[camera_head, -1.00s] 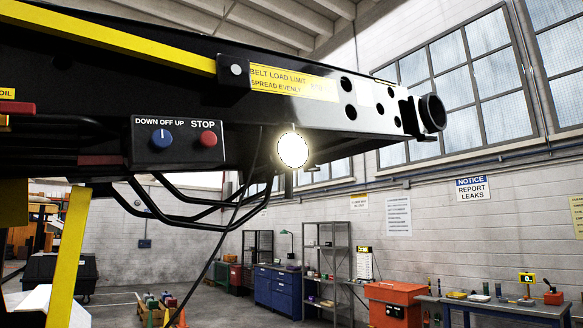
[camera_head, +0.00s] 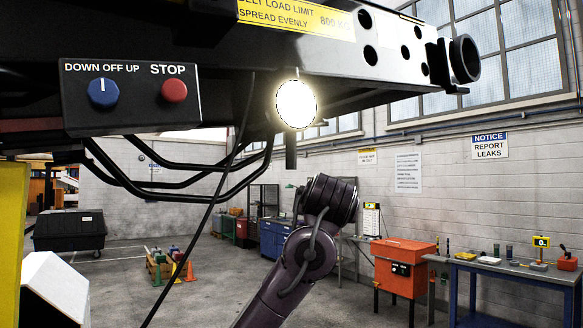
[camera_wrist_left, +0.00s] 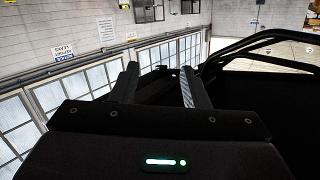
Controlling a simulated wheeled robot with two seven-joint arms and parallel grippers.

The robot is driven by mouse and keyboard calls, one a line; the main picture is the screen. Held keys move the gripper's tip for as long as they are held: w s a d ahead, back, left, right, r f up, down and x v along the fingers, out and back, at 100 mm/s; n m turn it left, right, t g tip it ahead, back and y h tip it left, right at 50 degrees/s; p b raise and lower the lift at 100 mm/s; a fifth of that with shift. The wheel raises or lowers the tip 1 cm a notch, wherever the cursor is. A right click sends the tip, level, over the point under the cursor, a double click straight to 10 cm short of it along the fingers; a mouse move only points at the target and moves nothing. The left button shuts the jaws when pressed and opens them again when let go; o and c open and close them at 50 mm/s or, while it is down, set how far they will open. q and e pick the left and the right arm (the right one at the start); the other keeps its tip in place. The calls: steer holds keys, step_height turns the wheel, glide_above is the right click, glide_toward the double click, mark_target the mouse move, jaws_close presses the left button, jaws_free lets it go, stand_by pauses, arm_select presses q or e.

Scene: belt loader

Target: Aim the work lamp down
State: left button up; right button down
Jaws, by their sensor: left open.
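The work lamp (camera_head: 296,103) hangs under the side of the black belt loader frame (camera_head: 390,100) in the head view. Its round face glows white and points towards me, not down. A short dark bar (camera_head: 290,151) hangs just below it. A dark purple arm of mine rises from the bottom, its upper joint below and right of the lamp, with a gap between them; no gripper fingers can be made out there. In the left wrist view my left gripper (camera_wrist_left: 159,69) is open, with nothing seen between its two fingers. I cannot make out the lamp there. My right gripper is not in view.
A control box with a blue knob (camera_head: 103,92) and a red stop button (camera_head: 174,90) is left of the lamp. Black bent bars (camera_head: 190,187) and a hanging cable (camera_head: 205,207) run below. An orange cabinet (camera_head: 404,267) and workbench (camera_head: 510,268) stand further back right.

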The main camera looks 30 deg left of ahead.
arm_select(q)
steer(key=n+y, duration=0.1)
steer(key=n, duration=0.1)
glide_toward(291, 144)
steer(key=w+f, duration=0.4)
step_height(291, 144, up, 3)
steer(key=s+a, duration=0.1)
steer(key=a, duration=0.1)
steer(key=shift+n+t+y, duration=0.3)
steer(key=shift+t+y, duration=0.1)
steer(key=p+x, duration=0.5)
steer(key=x, duration=0.1)
steer(key=shift+w+a, duration=0.15)
steer(key=shift+w, duration=0.2)
steer(key=shift+w+a+f, duration=0.2)
steer(key=shift+w+a, duration=0.05)
steer(key=shift+w, duration=0.15)
steer(key=shift+c, duration=0.2)
jaws_close()
